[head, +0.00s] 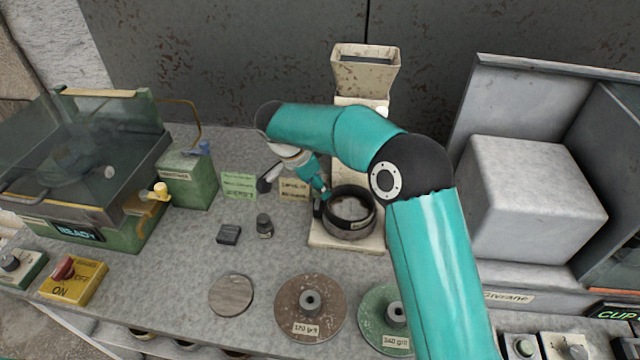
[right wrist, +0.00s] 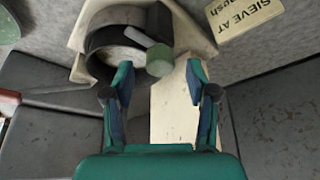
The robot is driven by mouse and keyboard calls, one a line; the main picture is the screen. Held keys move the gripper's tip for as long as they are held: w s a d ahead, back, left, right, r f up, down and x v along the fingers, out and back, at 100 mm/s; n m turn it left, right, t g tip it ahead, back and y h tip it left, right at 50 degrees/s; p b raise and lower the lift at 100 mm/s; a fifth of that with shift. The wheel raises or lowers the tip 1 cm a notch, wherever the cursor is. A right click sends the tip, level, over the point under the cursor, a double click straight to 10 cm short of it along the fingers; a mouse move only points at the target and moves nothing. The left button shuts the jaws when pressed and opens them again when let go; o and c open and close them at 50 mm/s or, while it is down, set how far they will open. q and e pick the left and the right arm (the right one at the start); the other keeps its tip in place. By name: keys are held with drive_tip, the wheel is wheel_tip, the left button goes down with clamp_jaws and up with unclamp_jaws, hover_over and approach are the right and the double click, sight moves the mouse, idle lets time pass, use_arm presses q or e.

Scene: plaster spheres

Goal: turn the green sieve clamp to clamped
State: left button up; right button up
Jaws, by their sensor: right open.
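The green sieve clamp (right wrist: 159,60) shows in the right wrist view as a green knob on a pale lever, beside the dark round sieve (right wrist: 108,42). In the head view the sieve (head: 350,213) sits on the cream base of the feeder, and my gripper mostly hides the clamp. My right gripper (head: 321,190) reaches down at the sieve's left side. In the right wrist view my right gripper (right wrist: 159,74) is open, with the knob between its fingertips in the picture. I cannot tell whether either finger touches it. My left gripper is not in view.
A cream hopper (head: 365,72) stands behind the sieve. A pale block (head: 535,195) is at the right. A green lidded machine (head: 85,165) is at the left. Grit discs (head: 310,309) lie in front. A label card (right wrist: 245,18) is near the gripper.

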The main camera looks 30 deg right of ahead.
drive_tip(key=shift+d+f, duration=0.25)
drive_tip(key=shift+f, duration=0.45)
